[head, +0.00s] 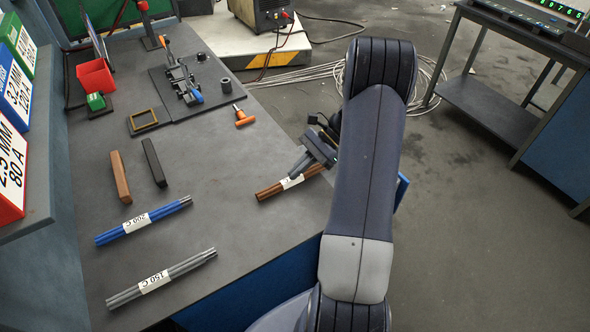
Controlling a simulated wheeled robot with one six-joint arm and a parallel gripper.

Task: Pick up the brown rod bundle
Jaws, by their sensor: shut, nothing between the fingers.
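The brown rod bundle (270,190) lies on the grey workbench (230,225) near its right edge. It has a white label around its middle, and its right end is partly hidden behind my gripper and arm. My gripper (297,172) is at the bundle, its fingertips just above or beside the label. It is shut and holds nothing. I cannot tell whether the fingertips touch the rods.
A blue rod bundle (115,235) and a grey rod bundle (190,264) lie to the left. A brown bar (121,178), a black bar (154,163) and an orange-handled tool (243,118) are farther back. The bench between the bundles is clear.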

